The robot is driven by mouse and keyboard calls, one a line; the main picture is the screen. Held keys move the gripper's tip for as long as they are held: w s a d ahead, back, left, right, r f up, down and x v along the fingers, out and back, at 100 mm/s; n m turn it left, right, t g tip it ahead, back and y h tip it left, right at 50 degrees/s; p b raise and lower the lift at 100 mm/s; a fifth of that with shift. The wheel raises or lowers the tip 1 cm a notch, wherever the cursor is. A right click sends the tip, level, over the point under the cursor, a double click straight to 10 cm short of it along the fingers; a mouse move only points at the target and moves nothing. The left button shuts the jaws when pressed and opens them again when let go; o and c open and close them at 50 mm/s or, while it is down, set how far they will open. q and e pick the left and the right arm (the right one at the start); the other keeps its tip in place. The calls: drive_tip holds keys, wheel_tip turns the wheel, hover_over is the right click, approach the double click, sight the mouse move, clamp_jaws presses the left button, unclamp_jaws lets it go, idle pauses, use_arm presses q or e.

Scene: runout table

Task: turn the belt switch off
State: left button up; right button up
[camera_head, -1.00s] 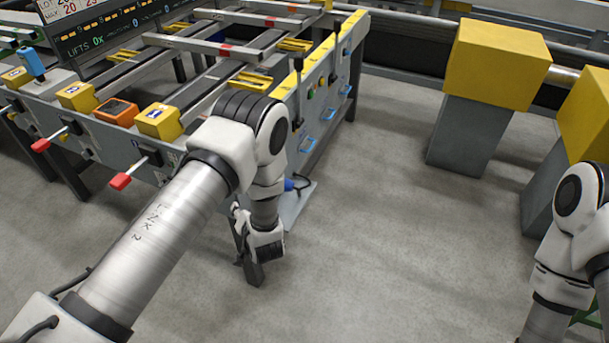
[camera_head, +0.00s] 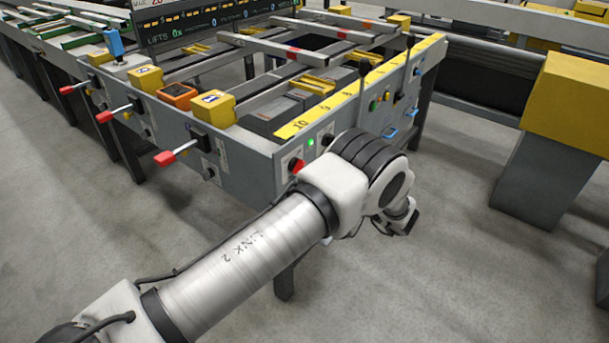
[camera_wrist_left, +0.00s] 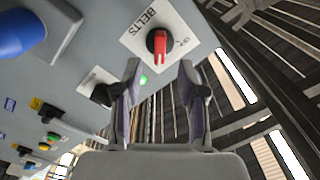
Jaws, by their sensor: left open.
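The belt switch (camera_head: 296,165) is a red knob on the grey end panel of the runout table, left of my left forearm in the head view. In the left wrist view the switch (camera_wrist_left: 160,44) has a red handle on a black round base, on a white plate marked BELTS. Its handle points down in that picture; the small second marking is hard to read. My left gripper (camera_wrist_left: 160,74) is open and empty, its fingertips pointing at the panel just below the switch, apart from it. In the head view that gripper is mostly hidden by my arm.
A lit green lamp (camera_head: 311,142) and a black knob (camera_head: 328,140) sit beside the switch. Red-tipped levers (camera_head: 164,158) stick out along the table's front. A yellow-topped grey pedestal (camera_head: 560,130) stands at right. Bare floor lies between it and the table.

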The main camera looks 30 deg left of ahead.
sight(303, 169)
use_arm(q)
drive_tip(key=a, duration=0.6)
drive_tip(key=shift+w, duration=0.25)
clamp_jaws()
drive_tip(key=shift+n, duration=0.3)
drive_tip(key=shift+n+b, duration=1.95)
drive_tip(key=shift+n, duration=6.65)
